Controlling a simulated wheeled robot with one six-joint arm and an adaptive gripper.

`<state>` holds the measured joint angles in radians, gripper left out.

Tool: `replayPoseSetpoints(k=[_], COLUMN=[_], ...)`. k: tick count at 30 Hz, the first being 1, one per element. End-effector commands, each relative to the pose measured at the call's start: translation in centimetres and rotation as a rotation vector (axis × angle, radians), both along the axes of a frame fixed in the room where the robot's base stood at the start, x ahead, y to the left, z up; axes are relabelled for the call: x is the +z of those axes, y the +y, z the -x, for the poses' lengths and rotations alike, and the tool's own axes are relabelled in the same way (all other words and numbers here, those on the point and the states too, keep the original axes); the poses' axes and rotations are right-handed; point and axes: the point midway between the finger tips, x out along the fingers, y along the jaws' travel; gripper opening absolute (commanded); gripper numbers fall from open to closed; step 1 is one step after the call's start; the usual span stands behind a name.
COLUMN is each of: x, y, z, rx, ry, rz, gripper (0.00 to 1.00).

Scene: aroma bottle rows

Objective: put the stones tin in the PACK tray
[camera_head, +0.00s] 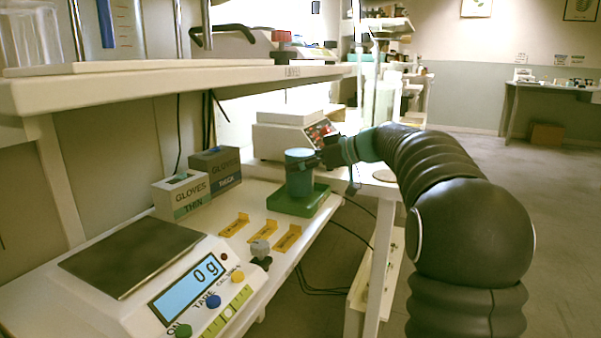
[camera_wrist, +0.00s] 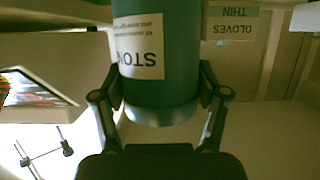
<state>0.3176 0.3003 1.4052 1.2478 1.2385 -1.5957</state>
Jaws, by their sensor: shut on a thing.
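The stones tin (camera_head: 299,174) is a teal cylinder, upright at the green tray in the head view. In the wrist view the tin (camera_wrist: 180,90) shows a white label with the upside-down letters "STON". My gripper (camera_head: 322,158) reaches it from the right and is shut on it; in the wrist view the fingers of my gripper (camera_wrist: 160,100) press on both sides of the tin. The green tray (camera_head: 325,203) lies on the bench under the tin; no PACK lettering is readable. I cannot tell whether the tin's base touches the tray floor.
Two glove boxes, thin (camera_head: 182,196) and thick (camera_head: 216,171), stand left of the tray. Yellow holders (camera_head: 287,238) and a small grey-topped object (camera_head: 260,250) lie in front. A scale (camera_head: 150,280) reading 0 g fills the near bench. A shelf (camera_head: 180,85) overhangs it.

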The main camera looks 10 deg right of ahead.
Motion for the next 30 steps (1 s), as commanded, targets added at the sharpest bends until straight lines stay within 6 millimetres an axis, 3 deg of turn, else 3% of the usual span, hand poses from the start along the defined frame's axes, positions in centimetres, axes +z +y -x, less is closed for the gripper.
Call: replayPoseSetpoints(k=[5, 18, 19, 21, 22, 30], x=[-1.9, -2.4, -2.5, -2.4, -2.4, -2.4], y=[0.0, 0.0, 0.0, 0.0, 0.0, 0.0], z=[0.0, 0.0, 0.0, 0.0, 0.0, 0.0], rx=[-0.001, 0.000, 0.000, 0.000, 0.000, 0.000], ry=[-0.002, -0.003, -0.001, 0.000, 0.000, 0.000], rz=[-0.001, 0.000, 0.001, 0.000, 0.000, 0.000], gripper=[0.03, 0.03, 0.75, 0.93, 0.98, 0.98])
